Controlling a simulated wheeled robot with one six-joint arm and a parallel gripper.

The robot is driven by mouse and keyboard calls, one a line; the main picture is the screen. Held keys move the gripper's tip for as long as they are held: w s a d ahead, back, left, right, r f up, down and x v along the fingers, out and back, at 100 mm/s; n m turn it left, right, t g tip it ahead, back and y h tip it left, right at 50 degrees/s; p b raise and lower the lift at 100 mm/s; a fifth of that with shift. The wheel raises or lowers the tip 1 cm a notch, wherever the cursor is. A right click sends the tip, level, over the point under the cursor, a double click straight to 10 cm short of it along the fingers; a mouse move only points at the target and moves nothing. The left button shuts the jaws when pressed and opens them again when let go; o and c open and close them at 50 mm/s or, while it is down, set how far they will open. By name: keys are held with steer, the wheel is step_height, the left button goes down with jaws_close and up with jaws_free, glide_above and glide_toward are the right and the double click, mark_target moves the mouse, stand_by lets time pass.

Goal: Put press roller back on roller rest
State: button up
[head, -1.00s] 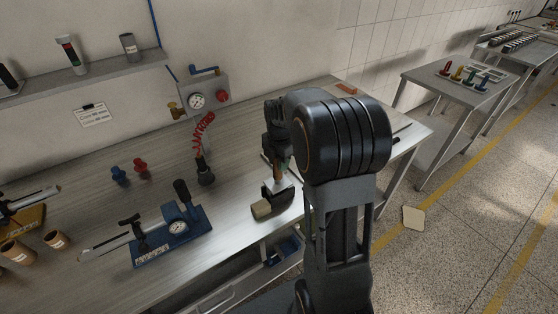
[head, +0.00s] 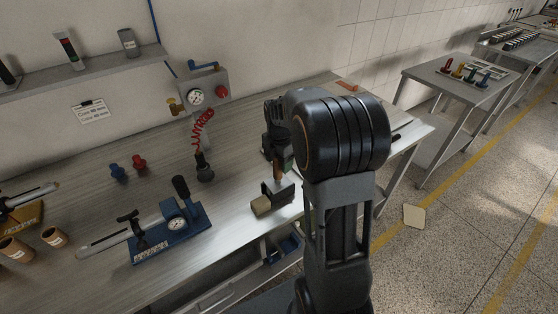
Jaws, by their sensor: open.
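The press roller shows as a stubby tan roller (head: 262,206) low on the bench, beside a dark upright bracket (head: 274,189). A brown handle-like piece (head: 279,172) stands above the bracket. I cannot tell whether the bracket belongs to the roller or to the roller rest. My gripper (head: 283,158) is open, pointing down just above and around the top of the brown piece. My thick arm joint hides the bench to its right. Whether the jaws touch the handle is too small to tell.
A blue gauge fixture (head: 168,234) with a black lever stands left on the bench (head: 110,200). Blue and red knobs (head: 128,168) lie behind it. A red coiled hose (head: 203,130) hangs from a wall regulator. Cardboard cores stand at far left.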

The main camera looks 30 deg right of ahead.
step_height(320, 180, up, 14)
stand_by(0.7)
steer(key=shift+f, duration=0.1)
